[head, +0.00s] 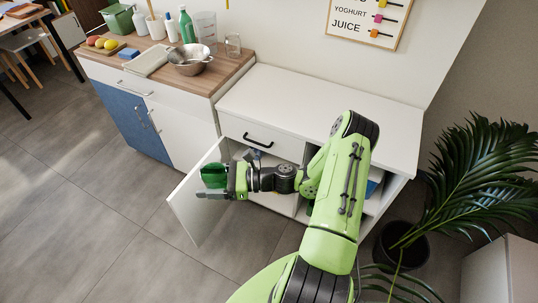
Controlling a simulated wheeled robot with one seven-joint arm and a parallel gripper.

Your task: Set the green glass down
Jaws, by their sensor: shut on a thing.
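The green glass (214,174) is dark green and see-through. It is held in my gripper (208,184), which is shut on it, with one dark finger showing along its lower side. The glass appears in front of the open white cabinet door (192,222), left of the low white cabinet (330,97). Whether the glass touches the door, and how upright it is, I cannot tell. My arm hides much of the cabinet's inside.
A drawer with a black handle (258,140) is above the open compartment. The low cabinet's white top is clear. The wooden worktop (120,71) at left holds a steel bowl (190,62), bottles and fruit. A potted plant (402,245) stands at right.

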